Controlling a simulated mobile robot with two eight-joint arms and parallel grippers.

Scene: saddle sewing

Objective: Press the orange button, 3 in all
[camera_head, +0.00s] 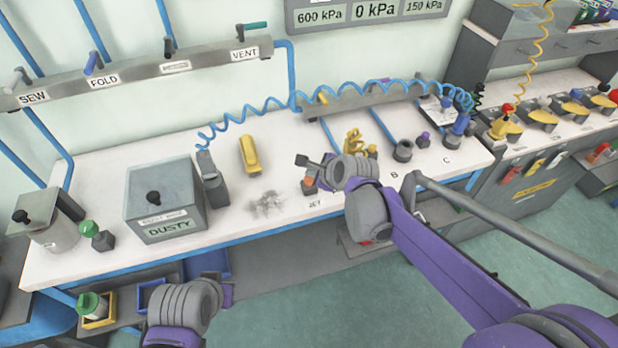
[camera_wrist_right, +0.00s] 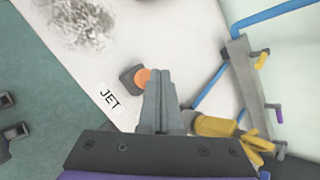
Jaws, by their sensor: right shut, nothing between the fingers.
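The orange button (camera_head: 309,182) sits on a small dark base near the front edge of the white bench, by the JET label. In the right wrist view the orange button (camera_wrist_right: 142,77) shows beside the fingertips, partly covered by them. My right gripper (camera_head: 302,160) is shut and empty, just above the button in the head view. Its closed fingers also show in the right wrist view (camera_wrist_right: 160,75). I cannot tell whether they touch the button. Part of my left arm shows at the bottom left, but its fingers are not clear.
A grey DUSTY box (camera_head: 165,205), a yellow tool (camera_head: 249,155) and a dusty smudge (camera_head: 268,203) are left of the button. A yellow fixture (camera_wrist_right: 222,127) stands close to the right fingers. A blue coiled hose (camera_head: 245,112) hangs behind. A gauge panel (camera_head: 365,12) reads 0 kPa in the middle.

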